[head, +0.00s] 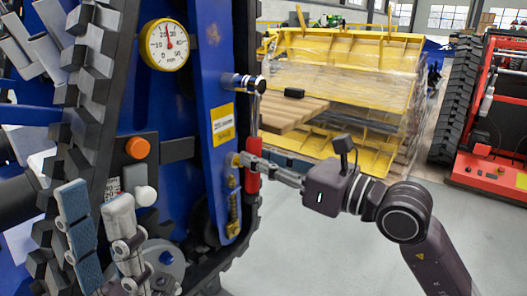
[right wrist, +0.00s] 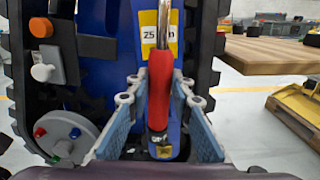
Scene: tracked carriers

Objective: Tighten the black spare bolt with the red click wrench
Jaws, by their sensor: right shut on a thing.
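The red click wrench (head: 253,178) hangs upright along the blue panel, its red grip low and its thin metal shaft running upward. In the head view its top end meets a chrome fitting with a dark end (head: 250,83); I cannot tell whether this is the black spare bolt. My right gripper (head: 245,163) is shut around the red grip. In the right wrist view the grip (right wrist: 160,88) stands between my right gripper's pads (right wrist: 159,100), the shaft leaving the top. My left gripper (head: 95,203) is open and empty, fingers up, at lower left.
A round gauge (head: 165,45), an orange button (head: 138,148) and a yellow label (head: 222,124) are on the tracked carrier. Brass fittings (head: 233,205) sit low on the blue panel.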

